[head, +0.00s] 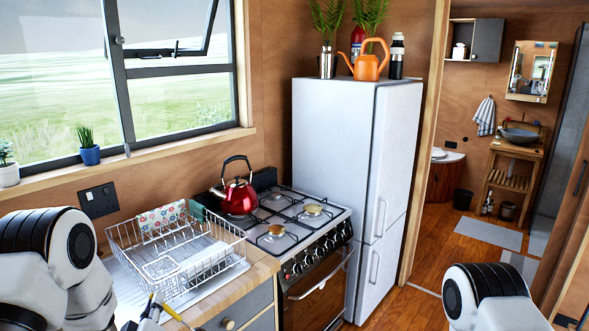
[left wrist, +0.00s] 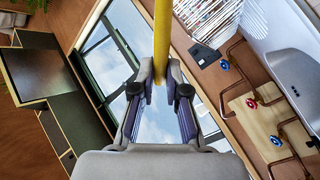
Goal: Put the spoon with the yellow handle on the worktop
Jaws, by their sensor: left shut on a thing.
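My left gripper (head: 152,307) is low in the head view, in front of the wire dish rack. In the left wrist view the same gripper (left wrist: 160,88) is shut on the yellow handle of the spoon (left wrist: 162,35). The spoon's bowl cannot be made out. In the head view only a little of the yellow spoon handle (head: 171,312) shows. The wooden worktop (head: 262,270) shows as a strip between the rack and the stove. My right arm shows at the lower right, but its gripper is out of view.
A white wire dish rack (head: 232,232) with a patterned cloth (head: 162,219) takes up much of the worktop. The stove (head: 285,215) with a red kettle (head: 238,195) stands to its right. A white fridge (head: 340,150) is beyond. Two potted plants stand on the windowsill.

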